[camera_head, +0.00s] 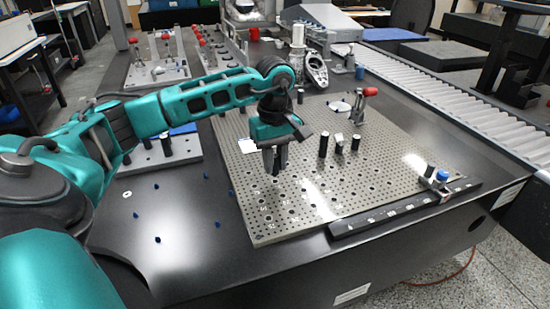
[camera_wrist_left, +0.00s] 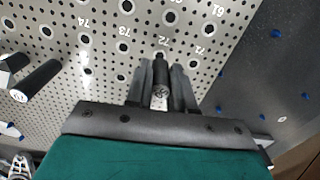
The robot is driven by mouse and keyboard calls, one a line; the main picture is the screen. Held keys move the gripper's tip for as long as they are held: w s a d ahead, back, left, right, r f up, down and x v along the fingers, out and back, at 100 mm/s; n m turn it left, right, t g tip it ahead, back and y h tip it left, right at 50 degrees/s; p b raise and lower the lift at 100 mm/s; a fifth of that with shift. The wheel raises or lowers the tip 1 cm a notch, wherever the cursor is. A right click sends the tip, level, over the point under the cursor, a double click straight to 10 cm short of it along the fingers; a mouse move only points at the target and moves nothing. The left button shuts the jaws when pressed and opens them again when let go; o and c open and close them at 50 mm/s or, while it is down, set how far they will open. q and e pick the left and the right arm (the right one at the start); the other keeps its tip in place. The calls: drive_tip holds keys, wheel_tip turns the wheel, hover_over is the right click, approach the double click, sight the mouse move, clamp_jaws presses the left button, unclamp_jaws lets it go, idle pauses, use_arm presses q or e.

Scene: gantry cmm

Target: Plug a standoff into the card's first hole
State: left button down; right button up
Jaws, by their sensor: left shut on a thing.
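My left gripper (camera_head: 275,165) is over the perforated metal plate (camera_head: 300,205), pointing down. In the left wrist view its fingers (camera_wrist_left: 162,92) are shut on a dark standoff (camera_wrist_left: 160,72), whose tip points at the plate near the holes marked 72 and 71. I cannot tell whether the tip touches the plate. A small white card (camera_head: 248,145) lies on the plate's left part, behind the gripper; its writing is too small to read. Several black standoffs (camera_head: 323,145) stand on the plate to the right; one also shows in the wrist view (camera_wrist_left: 40,78). My right gripper is not in view.
A light block with black pegs (camera_head: 166,146) stands left of the plate. Small blue pieces (camera_head: 157,240) are scattered on the dark table. A red-knobbed clamp (camera_head: 358,105) stands on the plate's back part. A dark numbered rail (camera_head: 390,212) runs along its front right edge.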

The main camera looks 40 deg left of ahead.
use_arm(q)
drive_tip(key=shift+f, duration=0.5)
drive_tip(key=shift+r, duration=0.15)
idle(1.4)
drive_tip(key=shift+f+b, duration=0.3)
drive_tip(key=shift+f, duration=0.6)
drive_tip(key=c, duration=0.9)
unclamp_jaws()
drive_tip(key=shift+c, duration=0.2)
drive_tip(key=shift+o, duration=0.2)
